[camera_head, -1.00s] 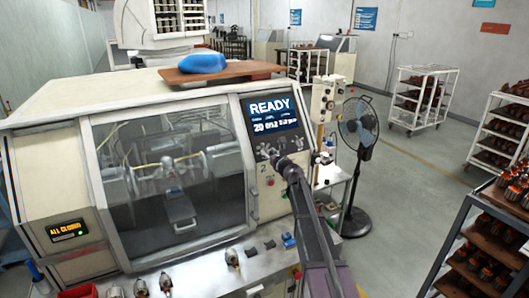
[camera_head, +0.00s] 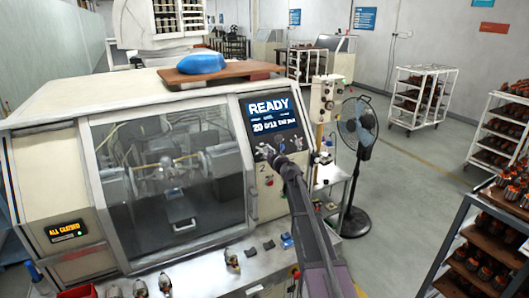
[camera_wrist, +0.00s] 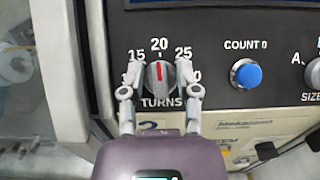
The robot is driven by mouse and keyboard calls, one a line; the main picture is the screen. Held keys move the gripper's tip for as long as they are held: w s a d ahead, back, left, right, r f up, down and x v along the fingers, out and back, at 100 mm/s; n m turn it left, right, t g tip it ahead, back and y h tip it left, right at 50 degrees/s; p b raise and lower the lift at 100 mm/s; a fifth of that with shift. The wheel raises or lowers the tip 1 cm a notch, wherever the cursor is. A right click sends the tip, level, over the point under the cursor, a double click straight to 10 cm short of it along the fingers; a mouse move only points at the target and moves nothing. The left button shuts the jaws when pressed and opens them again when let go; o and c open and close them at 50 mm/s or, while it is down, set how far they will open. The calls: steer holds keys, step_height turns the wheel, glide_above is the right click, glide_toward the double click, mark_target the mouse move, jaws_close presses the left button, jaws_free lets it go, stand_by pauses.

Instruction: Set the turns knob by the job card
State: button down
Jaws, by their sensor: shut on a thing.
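The turns knob (camera_wrist: 160,73) is a grey dial with a red pointer line, on the machine's black control panel in the wrist view. The pointer stands nearly upright, toward the 20 mark, with 15 to its left and 25 to its right. My gripper (camera_wrist: 161,84) has its two fingers on the left and right sides of the knob, shut on it. In the head view my arm reaches to the panel below the screen (camera_head: 272,113), which reads READY with a 20 in its second line. The gripper's end hides the knob there. I cannot make out a job card.
A blue button (camera_wrist: 248,75) marked COUNT 0 sits right of the knob, with a SIZE dial (camera_wrist: 314,73) at the far right. The winding machine's window (camera_head: 175,180) is closed. A fan (camera_head: 358,125) stands right of the machine, and a rack (camera_head: 480,255) is at lower right.

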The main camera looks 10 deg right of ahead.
steer(key=shift+n+y, duration=0.3)
steer(key=shift+n, duration=0.1)
steer(key=n+g+y, duration=0.1)
steer(key=n, duration=0.1)
steer(key=n+g+y, duration=0.1)
steer(key=n, duration=0.2)
steer(key=shift+y+p, duration=0.3)
steer(key=shift+p, duration=0.1)
steer(key=n+g+y, duration=0.1)
steer(key=n, duration=0.1)
steer(key=n+g+p, duration=0.1)
steer(key=n, duration=0.2)
steer(key=shift+y+p, duration=0.3)
steer(key=shift+y, duration=0.1)
steer(key=n+g+y+p, duration=0.1)
steer(key=n+g+p, duration=0.2)
steer(key=n, duration=0.3)
steer(key=shift+s+g, duration=0.1)
steer(key=shift+g, duration=0.5)
steer(key=shift+s+a+f+n+g+h+p, duration=0.15)
steer(key=shift+n+g+p, duration=0.35)
steer(key=shift+n, duration=0.4)
steer(key=shift+s+d+r+n+g+h+p, duration=0.15)
steer(key=shift+n+g+p, duration=0.35)
steer(key=shift+n, duration=0.4)
steer(key=shift+w+a+f, duration=0.1)
steer(key=c, duration=0.7)
jaws_free()
steer(key=shift+f, duration=0.1)
steer(key=shift+w, duration=0.15)
